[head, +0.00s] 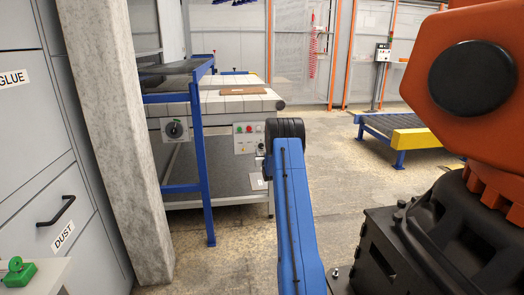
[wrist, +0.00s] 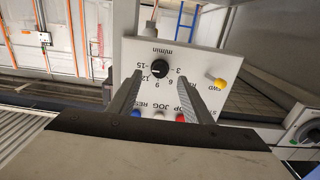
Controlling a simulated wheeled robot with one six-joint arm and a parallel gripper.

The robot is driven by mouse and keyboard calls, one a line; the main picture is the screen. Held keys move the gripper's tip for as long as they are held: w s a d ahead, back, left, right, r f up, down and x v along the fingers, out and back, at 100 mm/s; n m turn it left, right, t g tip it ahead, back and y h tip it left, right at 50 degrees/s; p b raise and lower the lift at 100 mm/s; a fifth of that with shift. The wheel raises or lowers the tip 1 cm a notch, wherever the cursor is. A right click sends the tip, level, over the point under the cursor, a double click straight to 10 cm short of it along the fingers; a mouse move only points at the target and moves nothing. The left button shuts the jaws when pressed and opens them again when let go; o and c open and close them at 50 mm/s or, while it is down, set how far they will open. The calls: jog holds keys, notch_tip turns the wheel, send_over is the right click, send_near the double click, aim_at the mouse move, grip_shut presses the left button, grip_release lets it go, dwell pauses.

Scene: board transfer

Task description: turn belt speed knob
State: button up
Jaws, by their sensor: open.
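The belt speed knob (wrist: 159,68) is a round black knob with a pale pointer mark, on a light control panel (wrist: 200,62) in the wrist view. A scale of numbers and "m/min" surround it. My gripper (wrist: 158,76) is open, with one finger to each side of the knob's lower part in the picture. The fingertips look close to the panel, but I cannot tell whether they touch the knob.
A yellow-tipped switch (wrist: 220,84), a blue button (wrist: 136,114) and a red button (wrist: 180,118) sit near the fingers. In the head view a conveyor (head: 240,101) carries a brown board (head: 243,90), with a blue post (head: 202,160) in front. Open floor lies right.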

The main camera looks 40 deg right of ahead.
aim_at(261, 147)
jog(key=shift+x, duration=2.35)
jog(key=c, duration=1.1)
